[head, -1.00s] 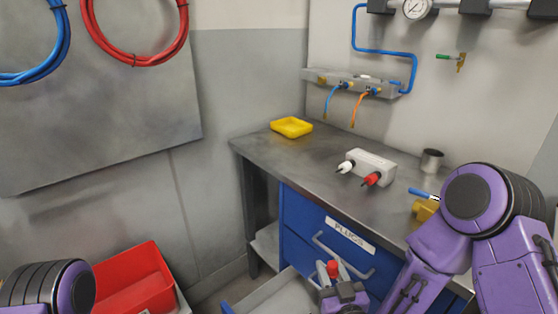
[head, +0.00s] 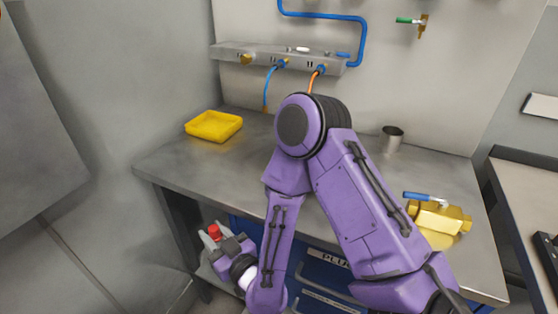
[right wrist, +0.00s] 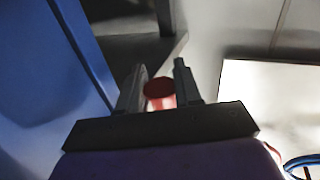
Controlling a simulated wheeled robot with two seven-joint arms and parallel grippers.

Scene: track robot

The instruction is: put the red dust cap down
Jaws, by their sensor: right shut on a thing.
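The red dust cap (head: 214,231) is held between the fingers of my right gripper (head: 211,238), low in front of the bench's left end in the head view. In the right wrist view the red cap (right wrist: 160,93) sits between the two grey fingers of the gripper (right wrist: 160,88), which are shut on it. The gripper is apart from the bench top. My left gripper is not in view.
The grey workbench (head: 165,165) carries a yellow tray (head: 214,126) at its back left, a metal cup (head: 391,139) and a yellow valve block with blue handle (head: 438,217). My right arm hides the bench's middle. Blue and orange hoses hang from the wall manifold (head: 235,53).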

